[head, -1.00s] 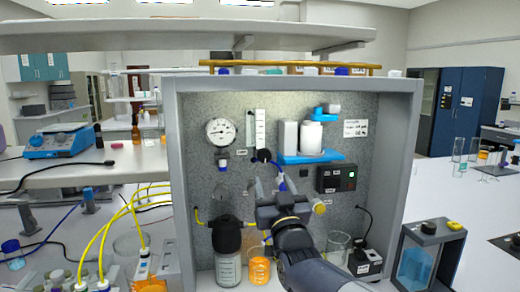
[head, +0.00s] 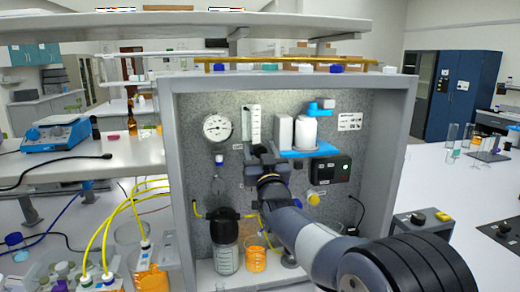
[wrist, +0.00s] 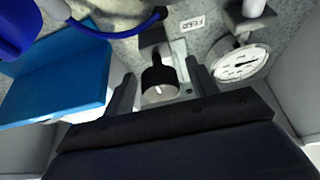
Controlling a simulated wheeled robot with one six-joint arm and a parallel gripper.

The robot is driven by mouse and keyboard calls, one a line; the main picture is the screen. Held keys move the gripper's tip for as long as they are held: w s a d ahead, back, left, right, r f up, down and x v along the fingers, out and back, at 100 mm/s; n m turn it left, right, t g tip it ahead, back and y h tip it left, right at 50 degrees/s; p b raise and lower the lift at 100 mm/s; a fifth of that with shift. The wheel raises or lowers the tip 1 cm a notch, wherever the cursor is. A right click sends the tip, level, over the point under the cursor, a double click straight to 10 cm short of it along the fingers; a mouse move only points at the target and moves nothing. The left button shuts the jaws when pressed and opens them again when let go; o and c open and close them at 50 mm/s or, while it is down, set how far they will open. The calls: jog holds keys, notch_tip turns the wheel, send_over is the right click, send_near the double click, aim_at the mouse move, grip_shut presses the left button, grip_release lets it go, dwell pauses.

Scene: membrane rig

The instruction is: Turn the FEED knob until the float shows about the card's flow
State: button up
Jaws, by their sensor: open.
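The FEED knob (wrist: 159,80) is black with a pale face and a short mark, near the FEED label (wrist: 196,22) in the wrist view. My gripper (wrist: 161,74) is open, with one finger on each side of the knob; whether either finger touches it I cannot tell. In the head view my gripper (head: 263,153) is at the panel just below the flow tube (head: 254,122) and hides the knob. The tube has a white scale; its float is too small to read. The white card (head: 350,121) is on the panel at the right, its text unreadable.
A round gauge (head: 217,127) is left of the tube. A blue shelf (head: 312,151) with white canisters sticks out close right of my gripper. A dark control box (head: 330,170) is below it. A dark-capped bottle (head: 226,255) and orange beaker (head: 252,260) stand below.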

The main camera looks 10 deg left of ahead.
jog(key=c, duration=0.9)
jog(key=shift+c, duration=0.2)
